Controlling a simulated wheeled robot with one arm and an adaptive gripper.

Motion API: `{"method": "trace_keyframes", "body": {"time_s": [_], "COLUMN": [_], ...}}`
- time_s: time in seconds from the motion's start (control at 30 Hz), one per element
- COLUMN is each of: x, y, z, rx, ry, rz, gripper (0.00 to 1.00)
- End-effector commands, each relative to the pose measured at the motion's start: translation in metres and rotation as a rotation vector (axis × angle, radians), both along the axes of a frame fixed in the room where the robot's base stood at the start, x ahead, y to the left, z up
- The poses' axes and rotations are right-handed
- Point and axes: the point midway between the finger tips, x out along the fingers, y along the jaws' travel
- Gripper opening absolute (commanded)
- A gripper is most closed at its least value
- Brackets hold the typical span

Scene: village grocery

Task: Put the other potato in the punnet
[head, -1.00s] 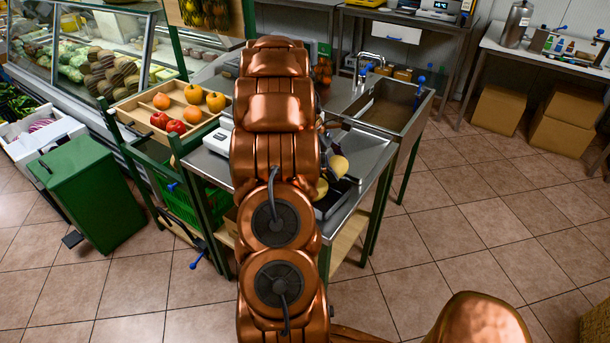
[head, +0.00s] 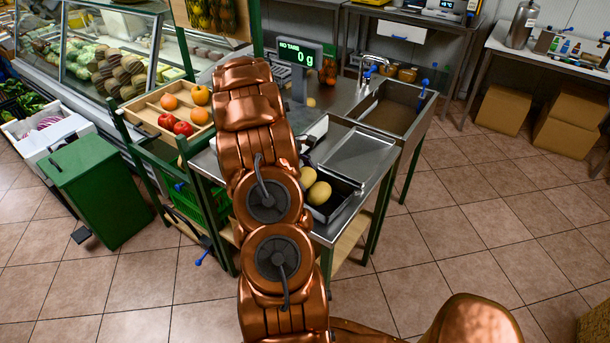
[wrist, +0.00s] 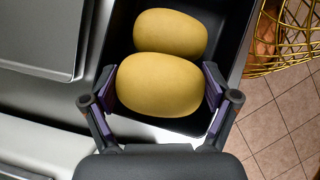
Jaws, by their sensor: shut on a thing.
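The black punnet (head: 347,184) is on the metal bench; its rim and inside also show in the wrist view (wrist: 236,42). One yellow-brown potato (wrist: 170,32) lies in its far part, touching no finger. My gripper (wrist: 160,92) has one finger on each side of the second, nearer potato (wrist: 158,85) and is shut on it. This held potato is at the punnet's near part, close beside the first one. Whether it touches the punnet floor is hidden. In the head view both potatoes (head: 319,193) show at the punnet, and my arm covers most of the gripper.
A shallow metal tray (head: 358,152) lies beside the punnet, with a sink (head: 400,105) behind. A scale display (head: 300,52) reads 0 g. A wooden crate (head: 150,108) of fruit stands left. Tiled floor (head: 450,200) is clear on the right.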

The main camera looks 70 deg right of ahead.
Motion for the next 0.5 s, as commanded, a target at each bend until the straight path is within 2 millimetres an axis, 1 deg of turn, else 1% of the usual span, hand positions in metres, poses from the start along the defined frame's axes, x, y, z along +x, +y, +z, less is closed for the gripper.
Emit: {"method": "trace_keyframes", "body": {"time_s": [0.33,0.37,0.5], "x": [-0.0004,-0.0004,-0.0005], "y": [-0.0003,-0.0003,-0.0003], "z": [-0.0033,-0.0036,-0.0030], "rx": [-0.001,-0.001,-0.001], "ry": [0.000,0.000,0.000], "rz": [0.001,0.000,0.000], "gripper": [0.45,0.87,1.00]}}
